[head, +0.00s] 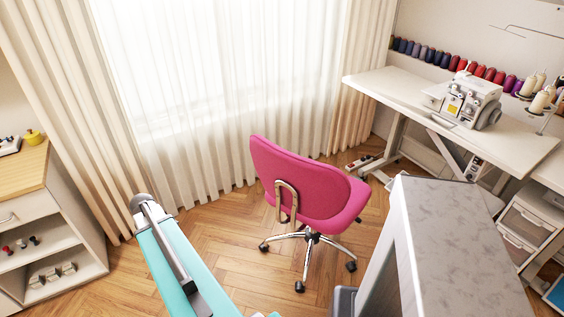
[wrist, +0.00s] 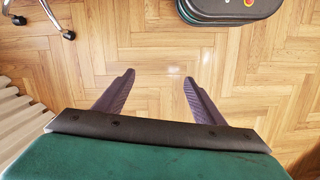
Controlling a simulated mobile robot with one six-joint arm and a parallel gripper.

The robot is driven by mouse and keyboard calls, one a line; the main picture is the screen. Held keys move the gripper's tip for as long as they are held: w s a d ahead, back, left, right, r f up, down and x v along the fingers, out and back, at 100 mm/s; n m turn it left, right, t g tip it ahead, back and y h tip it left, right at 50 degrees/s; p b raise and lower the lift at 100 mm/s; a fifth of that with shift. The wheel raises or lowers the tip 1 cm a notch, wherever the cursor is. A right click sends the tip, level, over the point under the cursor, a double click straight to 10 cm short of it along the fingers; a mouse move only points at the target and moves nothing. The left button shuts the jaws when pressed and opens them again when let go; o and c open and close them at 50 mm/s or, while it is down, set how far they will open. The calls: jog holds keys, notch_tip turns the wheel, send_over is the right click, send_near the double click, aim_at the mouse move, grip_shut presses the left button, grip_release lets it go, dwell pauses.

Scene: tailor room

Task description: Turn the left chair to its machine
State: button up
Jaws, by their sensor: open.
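A pink office chair (head: 309,188) with a chrome star base on casters stands on the wood floor in the middle of the head view. The back of its backrest is toward me, and its seat points away and to the right. A white sewing machine (head: 467,100) sits on a white table (head: 404,84) at the right. The chair stands apart from this table. In the wrist view, two casters of the chair (wrist: 68,35) show at the top left. My gripper (wrist: 159,78) is open and empty above bare floor, apart from the chair.
A grey marbled top (head: 455,235) fills the lower right close to me. A shelf unit (head: 50,215) stands at the left, and curtains (head: 215,95) hang behind the chair. White drawers (head: 525,220) are at the far right. Floor left of the chair is clear.

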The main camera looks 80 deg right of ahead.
jog(key=s+d+r, duration=0.2)
jog(key=d+r, duration=0.2)
jog(key=d, duration=0.2)
jog(key=s+d+r, duration=0.3)
jog(key=d+r, duration=0.1)
jog(key=d, duration=0.2)
notch_tip(320, 180, up, 26)
jog(key=m+h+b, duration=0.2)
jog(key=m+h, duration=0.1)
send_over(290, 161)
jog(key=w, duration=0.2)
jog(key=shift+s+r+t, duration=0.1)
jog(key=shift+r+t, duration=0.1)
jog(key=shift+t, duration=0.2)
jog(key=shift+f, duration=0.1)
jog(key=shift+p+x, duration=0.95)
jog(key=shift+x, duration=5.9)
